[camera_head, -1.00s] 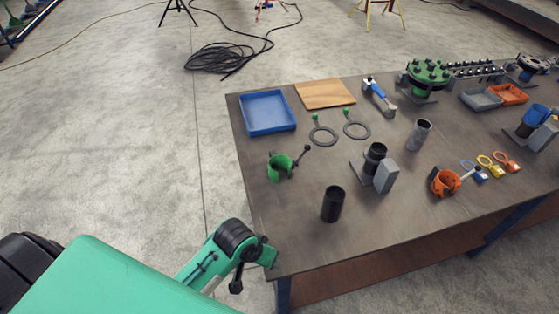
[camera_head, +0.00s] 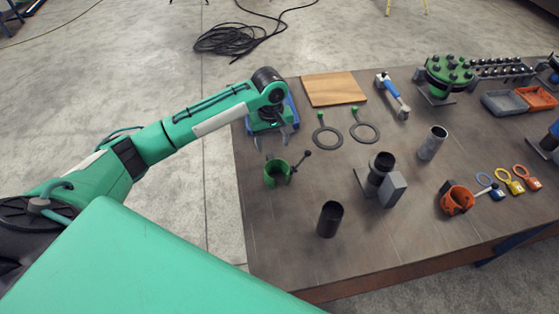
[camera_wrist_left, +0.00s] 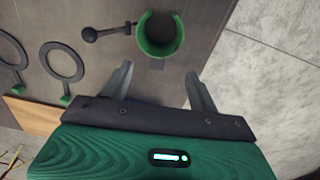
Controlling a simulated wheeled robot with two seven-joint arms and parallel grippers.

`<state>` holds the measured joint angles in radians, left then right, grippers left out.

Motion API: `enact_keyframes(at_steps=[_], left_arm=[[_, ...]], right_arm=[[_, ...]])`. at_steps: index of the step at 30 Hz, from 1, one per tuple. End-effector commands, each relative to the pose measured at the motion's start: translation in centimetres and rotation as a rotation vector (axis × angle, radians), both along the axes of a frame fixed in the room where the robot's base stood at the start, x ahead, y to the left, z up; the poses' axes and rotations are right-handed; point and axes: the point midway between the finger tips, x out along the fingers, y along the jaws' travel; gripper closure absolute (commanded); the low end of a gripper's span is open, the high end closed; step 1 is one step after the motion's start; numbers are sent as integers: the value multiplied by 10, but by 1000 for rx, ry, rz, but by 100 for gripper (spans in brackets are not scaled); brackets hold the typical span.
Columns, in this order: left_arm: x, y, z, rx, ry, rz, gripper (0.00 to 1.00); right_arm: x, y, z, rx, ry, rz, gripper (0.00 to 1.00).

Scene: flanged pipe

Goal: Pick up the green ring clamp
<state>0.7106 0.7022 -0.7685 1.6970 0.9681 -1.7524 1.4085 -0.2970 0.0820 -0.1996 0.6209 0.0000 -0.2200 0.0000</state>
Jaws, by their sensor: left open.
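The green ring clamp (camera_head: 277,173) stands near the left edge of the table, with a black ball-ended handle pointing right. In the left wrist view the green ring clamp (camera_wrist_left: 160,50) lies ahead of the fingers, its handle to the left. My left gripper (camera_head: 273,143) is open and empty, hanging above the table just behind the clamp in the head view. In the left wrist view the left gripper (camera_wrist_left: 158,82) has its two fingers apart, with the clamp beyond their tips and not touching. The right gripper is not in view.
A blue tray (camera_head: 292,112) is partly hidden behind my left gripper. A wooden board (camera_head: 334,89), two ring gaskets (camera_head: 327,137), a black pipe piece (camera_head: 330,219), a pipe in a grey stand (camera_head: 392,188) and an orange clamp (camera_head: 457,200) are nearby. The table's front left is clear.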

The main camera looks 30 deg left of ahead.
Motion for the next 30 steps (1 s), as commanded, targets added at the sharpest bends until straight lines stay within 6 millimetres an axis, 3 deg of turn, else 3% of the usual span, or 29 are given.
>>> enact_keyframes(at_steps=[3, 7, 18, 26, 30], left_arm=[[7, 13, 12, 13, 11, 62, 40], [9, 16, 7, 16, 18, 85, 40], [9, 15, -59, 15, 18, 84, 40], [10, 14, -78, 15, 17, 83, 40], [11, 11, -97, 15, 17, 83, 40]], right_arm=[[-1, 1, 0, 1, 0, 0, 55], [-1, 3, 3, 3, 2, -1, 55], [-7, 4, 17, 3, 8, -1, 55], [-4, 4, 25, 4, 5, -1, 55], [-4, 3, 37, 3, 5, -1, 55]])
